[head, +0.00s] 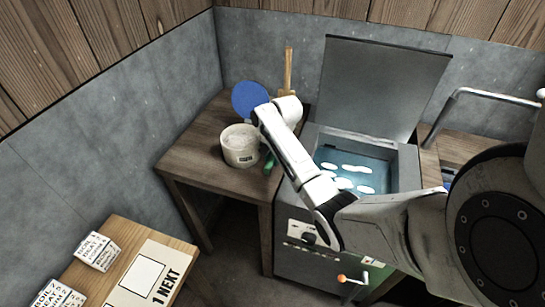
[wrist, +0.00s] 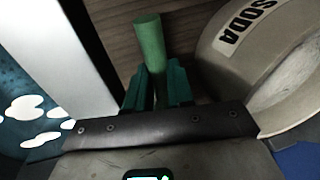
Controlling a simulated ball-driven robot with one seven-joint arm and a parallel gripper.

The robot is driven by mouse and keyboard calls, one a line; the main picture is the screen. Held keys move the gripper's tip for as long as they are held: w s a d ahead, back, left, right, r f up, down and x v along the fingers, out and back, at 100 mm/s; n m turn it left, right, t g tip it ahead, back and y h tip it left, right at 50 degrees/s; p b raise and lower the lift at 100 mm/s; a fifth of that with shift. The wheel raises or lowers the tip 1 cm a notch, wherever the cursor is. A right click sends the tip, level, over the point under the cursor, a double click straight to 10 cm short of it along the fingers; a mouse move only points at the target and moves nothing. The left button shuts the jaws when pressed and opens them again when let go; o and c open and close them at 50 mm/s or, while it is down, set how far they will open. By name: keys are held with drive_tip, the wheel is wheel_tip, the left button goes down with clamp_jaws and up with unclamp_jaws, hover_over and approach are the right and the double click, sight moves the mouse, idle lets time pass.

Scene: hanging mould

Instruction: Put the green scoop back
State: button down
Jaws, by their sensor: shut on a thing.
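The green scoop (wrist: 149,45) shows in the wrist view as a round green rod standing out from between the two dark green fingers of my gripper (wrist: 158,88). My gripper is shut on it. In the head view a small part of the green scoop (head: 269,163) shows below my wrist, beside the soda tub (head: 240,157); my arm hides the rest. The tub also shows at the right of the wrist view, with the word SODA on its label (wrist: 240,25). I cannot tell whether the scoop touches the table.
The tub stands on a wooden table (head: 190,150). A blue round paddle (head: 250,98) and a wooden handle (head: 288,70) rise behind it. A grey tank (head: 405,165) with an open lid (head: 385,85) and white shapes in liquid stands close right. The table's left part is clear.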

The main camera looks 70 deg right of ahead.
drive_tip(key=shift+f, duration=0.2)
drive_tip(key=c, duration=1)
unclamp_jaws()
drive_tip(key=shift+r, duration=0.1)
